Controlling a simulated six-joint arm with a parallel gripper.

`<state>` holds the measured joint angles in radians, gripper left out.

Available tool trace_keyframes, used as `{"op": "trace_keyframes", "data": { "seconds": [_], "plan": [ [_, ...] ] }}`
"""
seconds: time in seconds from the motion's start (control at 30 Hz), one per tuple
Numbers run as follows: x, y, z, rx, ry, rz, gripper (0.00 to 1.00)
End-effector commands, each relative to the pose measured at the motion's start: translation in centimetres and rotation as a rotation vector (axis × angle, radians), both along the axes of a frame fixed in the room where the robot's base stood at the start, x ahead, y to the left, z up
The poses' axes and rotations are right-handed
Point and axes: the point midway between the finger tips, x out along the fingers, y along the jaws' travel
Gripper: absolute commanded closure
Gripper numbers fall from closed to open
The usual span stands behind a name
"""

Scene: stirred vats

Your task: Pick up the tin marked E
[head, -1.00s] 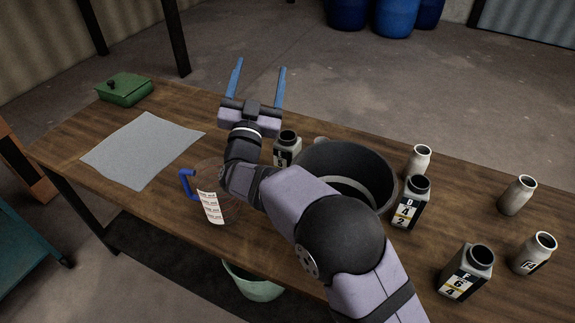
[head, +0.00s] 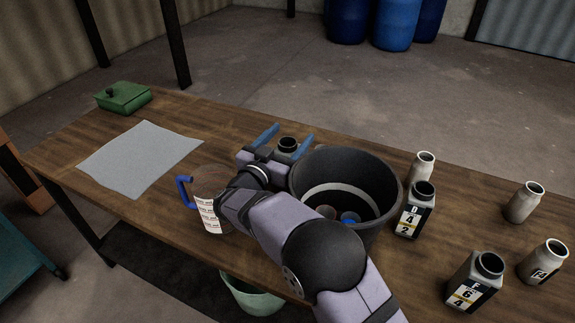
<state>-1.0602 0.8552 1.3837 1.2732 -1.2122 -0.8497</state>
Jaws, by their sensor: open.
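A grey tin with a dark round mouth (head: 288,145) stands by the left side of the dark vat. My gripper (head: 293,133) is open, with one blue finger on each side of this tin's neck. I cannot tell whether the fingers touch it. The tin's front and label are hidden behind my gripper, so its letter cannot be read. A similar grey tin marked D 4 2 (head: 414,212) stands right of the vat. Another, with a letter that looks like F above 6 4 (head: 471,283), stands near the front right.
The dark vat (head: 378,172) stands close to my gripper's right, with a blue and a reddish round thing inside. A clear jug with blue handle (head: 183,190) is to the left. Pale jars (head: 525,203) stand right. A grey sheet (head: 140,158) and green box (head: 123,97) lie left.

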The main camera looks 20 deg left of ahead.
Motion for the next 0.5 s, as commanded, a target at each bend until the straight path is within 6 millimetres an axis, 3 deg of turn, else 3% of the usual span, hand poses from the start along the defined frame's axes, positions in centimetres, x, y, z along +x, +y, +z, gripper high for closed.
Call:
{"op": "trace_keyframes", "data": {
  "seconds": [0.17, 0.5],
  "plan": [
    [0.0, 0.0, -0.4, 0.0, -0.001, 0.0, 0.31],
    [0.2, -0.1, -4.9, -0.001, -0.001, -0.001, 0.31]
  ]
}}
